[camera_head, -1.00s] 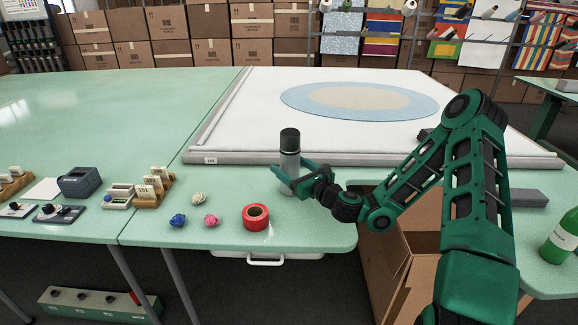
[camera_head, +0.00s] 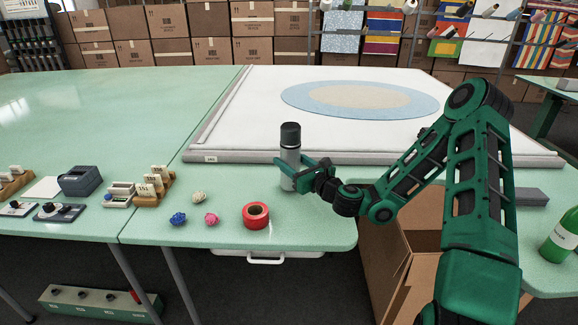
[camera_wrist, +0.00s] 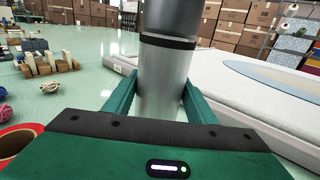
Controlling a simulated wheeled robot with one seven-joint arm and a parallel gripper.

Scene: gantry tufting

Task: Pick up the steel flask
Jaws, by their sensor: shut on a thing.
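The steel flask (camera_head: 290,155) is a grey upright cylinder with a black cap, over the front table near the white frame's edge. My gripper (camera_head: 291,166) is shut on its body from the right, with the base showing below the fingers. I cannot tell for sure whether the base is clear of the tabletop. In the wrist view the flask (camera_wrist: 166,75) stands between the two green fingers of my gripper (camera_wrist: 160,100), with a dark band around it; its top is cut off.
Red tape (camera_head: 256,215) and small yarn balls (camera_head: 211,218) lie left of the flask. A white-topped frame (camera_head: 240,120) is behind it. An open cardboard box (camera_head: 400,265) is below the table edge.

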